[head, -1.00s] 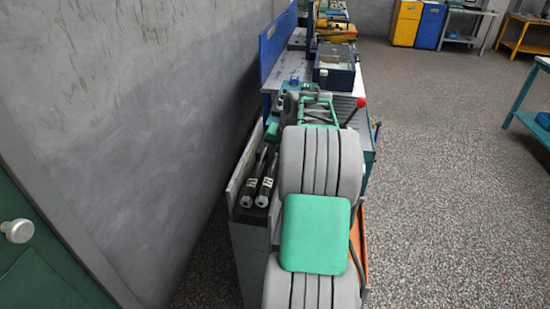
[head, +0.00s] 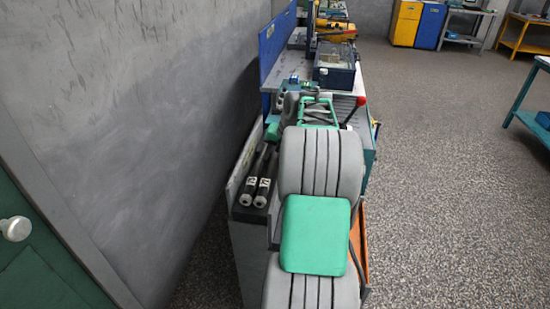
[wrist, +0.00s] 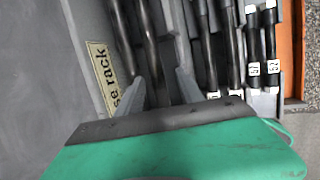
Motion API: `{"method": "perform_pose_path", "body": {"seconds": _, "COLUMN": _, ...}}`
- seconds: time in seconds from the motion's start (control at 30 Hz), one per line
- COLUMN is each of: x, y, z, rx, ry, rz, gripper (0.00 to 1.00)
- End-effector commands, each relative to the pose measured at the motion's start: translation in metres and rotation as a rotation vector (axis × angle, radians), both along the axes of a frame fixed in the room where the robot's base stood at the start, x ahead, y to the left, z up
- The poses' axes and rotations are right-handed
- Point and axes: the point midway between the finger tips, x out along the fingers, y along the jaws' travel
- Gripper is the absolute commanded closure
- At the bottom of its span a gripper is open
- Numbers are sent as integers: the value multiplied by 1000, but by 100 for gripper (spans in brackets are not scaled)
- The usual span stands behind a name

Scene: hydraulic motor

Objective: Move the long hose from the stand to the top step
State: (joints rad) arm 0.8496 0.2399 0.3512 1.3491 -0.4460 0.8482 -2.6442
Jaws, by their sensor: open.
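In the wrist view, my gripper (wrist: 160,88) is open, its two grey fingers pointing into the hose rack (wrist: 102,80), which bears a label ending in "se rack". A long dark hose (wrist: 150,45) runs up the picture between or just beyond the fingers; I cannot tell whether they touch it. Another dark hose (wrist: 122,38) lies to its left. In the head view, the stand (head: 250,240) stands by the wall with two black hoses with white-marked ends (head: 257,190) on it. My arm hides part of the stand. I cannot make out the top step.
More dark hoses (wrist: 220,50) lie to the right in the rack, some with white number tags. A grey wall (head: 130,120) runs close along the left. A workbench (head: 345,80) with a blue box (head: 334,72) stands beyond my arm. The floor (head: 440,200) at the right is open.

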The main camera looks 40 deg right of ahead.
Motion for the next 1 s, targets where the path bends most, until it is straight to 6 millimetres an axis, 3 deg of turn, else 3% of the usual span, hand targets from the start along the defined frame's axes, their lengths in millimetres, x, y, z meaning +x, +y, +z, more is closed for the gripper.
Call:
{"method": "perform_pose_path", "body": {"seconds": 0.17, "x": -2, "y": 1, "z": 3, "rx": 2, "ry": 2, "rz": 1, "gripper": 55}}
{"method": "perform_pose_path", "body": {"seconds": 0.43, "x": -23, "y": 1, "z": 51, "rx": -3, "ry": -2, "rz": 0, "gripper": 55}}
{"method": "perform_pose_path", "body": {"seconds": 0.6, "x": -32, "y": 2, "z": 69, "rx": 1, "ry": 1, "rz": -1, "gripper": 55}}
{"method": "perform_pose_path", "body": {"seconds": 1.0, "x": -32, "y": 3, "z": 72, "rx": 3, "ry": 0, "rz": -4, "gripper": 55}}
